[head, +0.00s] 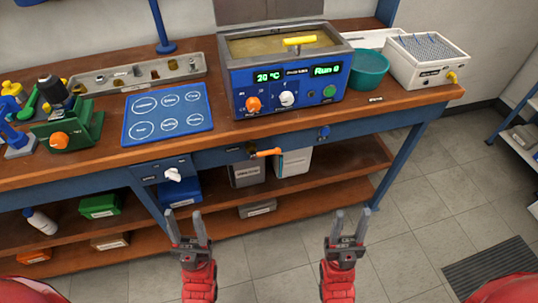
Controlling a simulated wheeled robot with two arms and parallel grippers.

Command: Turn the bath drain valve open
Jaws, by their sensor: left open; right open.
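The blue bath (290,80) stands on the bench top with two lit displays, an orange knob, a white knob and a green button on its front. Below it, on the bench's front edge, is an orange lever (268,152), likely the bath drain valve. The lever lies roughly level and points right. My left gripper (185,213) is open and empty, low in front of the bench and to the left of the lever. My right gripper (351,212) is open and empty, to the right of and below the lever. Neither gripper touches anything.
A teal bowl (369,70) and white rack box (428,62) stand right of the bath. Lower shelves hold boxes.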

